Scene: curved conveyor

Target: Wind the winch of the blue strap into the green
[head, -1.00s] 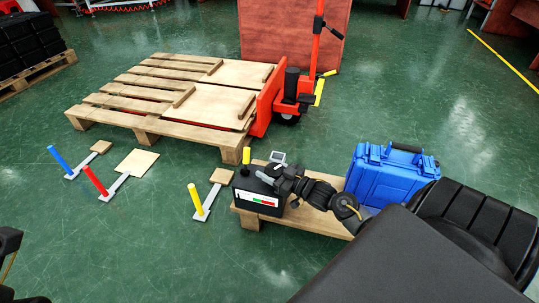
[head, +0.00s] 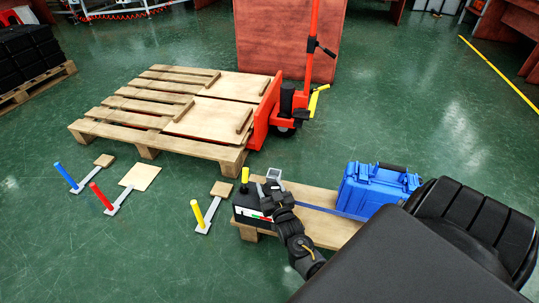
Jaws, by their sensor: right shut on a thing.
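The winch is a black box (head: 242,208) with a white, green and red scale on its front, partly covered by my arm. A yellow knob (head: 245,175) stands upright on its left side. The blue strap (head: 330,211) runs from behind my gripper across the low wooden pallet (head: 325,232) to the blue case (head: 375,190). My right gripper (head: 266,186) is at the top of the winch, right of the yellow knob, shut on the winch handle. The fingertips and the held part are mostly hidden. Any pointer on the scale is too small to read. My left gripper is out of view.
A large pallet (head: 150,135) with a red pallet jack (head: 265,112) stands behind. Blue (head: 66,175), red (head: 101,196) and yellow (head: 198,213) posts on floor plates stand to the left. Green floor at the front left is clear.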

